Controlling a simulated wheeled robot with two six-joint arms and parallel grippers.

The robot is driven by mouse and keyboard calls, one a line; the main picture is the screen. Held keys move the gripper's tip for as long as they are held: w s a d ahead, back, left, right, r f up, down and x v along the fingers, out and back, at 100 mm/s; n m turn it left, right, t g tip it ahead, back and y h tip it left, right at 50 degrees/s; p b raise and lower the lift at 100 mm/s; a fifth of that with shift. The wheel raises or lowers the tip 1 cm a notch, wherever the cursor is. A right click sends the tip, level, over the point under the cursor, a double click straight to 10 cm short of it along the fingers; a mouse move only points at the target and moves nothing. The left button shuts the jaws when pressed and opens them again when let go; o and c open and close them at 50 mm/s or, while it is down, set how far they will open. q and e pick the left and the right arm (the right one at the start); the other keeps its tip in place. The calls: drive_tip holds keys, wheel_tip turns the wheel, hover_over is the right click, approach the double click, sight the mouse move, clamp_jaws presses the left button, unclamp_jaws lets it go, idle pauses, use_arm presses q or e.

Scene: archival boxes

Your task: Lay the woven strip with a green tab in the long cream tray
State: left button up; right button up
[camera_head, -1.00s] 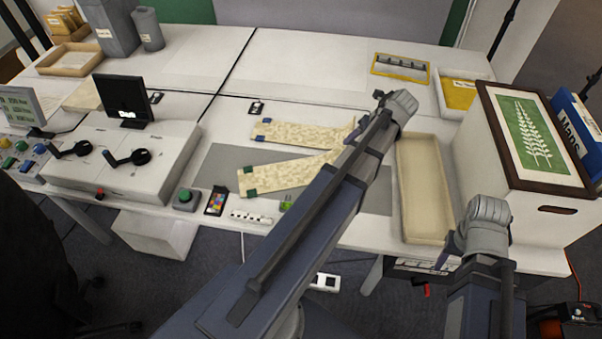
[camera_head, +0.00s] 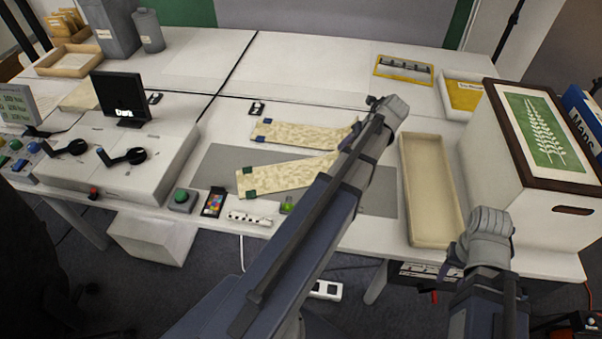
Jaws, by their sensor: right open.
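The woven strip with a green tab (camera_head: 288,177) lies on a grey mat (camera_head: 222,160), its dark green tabs at the left end. Its right end is hidden behind my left arm. A similar strip with blue tabs (camera_head: 300,135) lies just behind it. The long cream tray (camera_head: 432,238) stands empty to the right of my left arm. My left gripper (camera_head: 350,140) is near the right ends of the strips, mostly hidden by its arm; its jaws cannot be made out. My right gripper (camera_head: 453,256) is open by the tray's front right corner, mostly hidden by its wrist.
A white box with a fern picture (camera_head: 540,130) stands close right of the tray. A green button (camera_head: 182,197), a colour card (camera_head: 213,202) and a white strip (camera_head: 248,217) line the front edge. A console (camera_head: 125,160) stands left.

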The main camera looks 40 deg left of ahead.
use_arm(q)
clamp_jaws()
idle(1.2)
